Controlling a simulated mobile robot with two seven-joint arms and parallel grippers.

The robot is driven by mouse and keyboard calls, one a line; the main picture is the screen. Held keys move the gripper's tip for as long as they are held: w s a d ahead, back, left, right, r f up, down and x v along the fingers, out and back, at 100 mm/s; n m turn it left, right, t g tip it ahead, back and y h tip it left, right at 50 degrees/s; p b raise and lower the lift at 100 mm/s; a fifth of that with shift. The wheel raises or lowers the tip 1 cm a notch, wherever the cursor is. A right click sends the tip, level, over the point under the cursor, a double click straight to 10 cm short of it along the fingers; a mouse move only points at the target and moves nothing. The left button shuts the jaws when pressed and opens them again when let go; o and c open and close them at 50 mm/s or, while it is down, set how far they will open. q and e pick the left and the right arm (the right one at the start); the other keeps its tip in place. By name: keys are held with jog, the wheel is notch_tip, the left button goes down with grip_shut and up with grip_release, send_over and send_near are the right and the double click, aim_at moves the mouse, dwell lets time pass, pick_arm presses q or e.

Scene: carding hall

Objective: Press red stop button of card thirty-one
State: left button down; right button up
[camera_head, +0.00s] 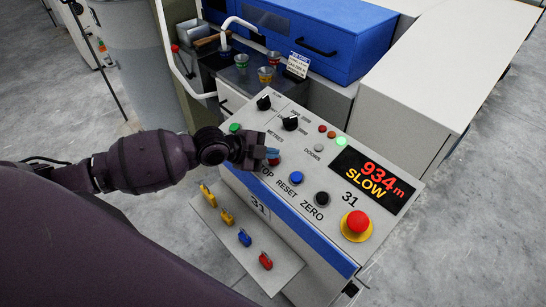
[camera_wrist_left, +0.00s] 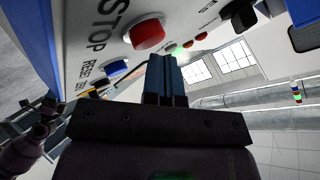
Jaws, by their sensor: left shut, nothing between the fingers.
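The control panel of card 31 (camera_head: 262,190) has a red stop button (camera_head: 275,163) above the word STOP, partly hidden by my left gripper (camera_head: 272,154). In the left wrist view the red button (camera_wrist_left: 148,32) stands out from the white panel beside the large STOP lettering. My left gripper is shut and empty. Its blue fingertips (camera_wrist_left: 165,62) are very close to the button, by its lower right edge in that view; I cannot tell whether they touch. The display (camera_head: 372,180) reads 934 m and SLOW.
A blue reset button (camera_head: 297,178) and a black zero button (camera_head: 322,198) sit beside the stop button. A red mushroom button on yellow (camera_head: 357,222) is at the panel's near right. A green button (camera_head: 235,127) and black knobs (camera_head: 290,123) lie farther back. Coloured tags (camera_head: 245,237) lie below.

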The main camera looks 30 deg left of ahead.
pick_arm(q)
jog(key=shift+f, duration=0.15)
pick_arm(e)
jog(key=shift+s+f, duration=0.4)
jog(key=shift+s, duration=0.05)
pick_arm(q)
jog(key=shift+w+f+b, duration=0.1)
jog(key=shift+f+b, duration=0.2)
pick_arm(e)
jog(key=shift+w, duration=0.45)
jog(key=shift+s+f, duration=0.1)
jog(key=shift+s, duration=0.15)
pick_arm(q)
jog(key=shift+r+p, duration=0.3)
jog(key=shift+r, duration=0.05)
jog(key=shift+r+p, duration=0.35)
jog(key=shift+r, duration=0.1)
jog(key=shift+s+r, duration=0.1)
jog(key=shift+s, duration=0.15)
pick_arm(e)
jog(key=shift+r, duration=0.9)
